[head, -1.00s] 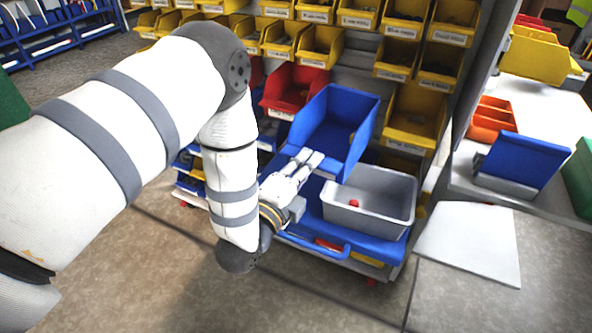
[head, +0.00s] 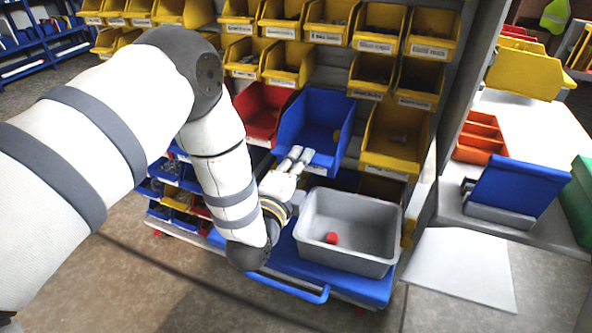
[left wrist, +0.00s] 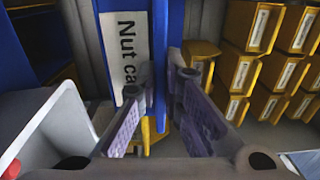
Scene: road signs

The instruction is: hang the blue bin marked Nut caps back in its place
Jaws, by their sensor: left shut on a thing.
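The blue bin (head: 322,110) is in the lower row of the rack, between a red bin and a yellow bin, its open side facing up and forward. A yellowish piece shows inside. Whether its back is hooked on the rack cannot be seen. In the left wrist view its white label (left wrist: 127,48) reads "Nut ca", the rest hidden. My left gripper (head: 297,156) is shut on the bin's front edge; in the left wrist view the fingers (left wrist: 160,115) stand on either side of a thin blue wall. My right gripper is not in view.
The red bin (head: 262,108) is on the left and the yellow bin (head: 392,140) on the right. A grey tote (head: 393,225) holding a small red piece (head: 331,238) stands below on a blue cart shelf (head: 350,286). A worktable (head: 545,125) is at right.

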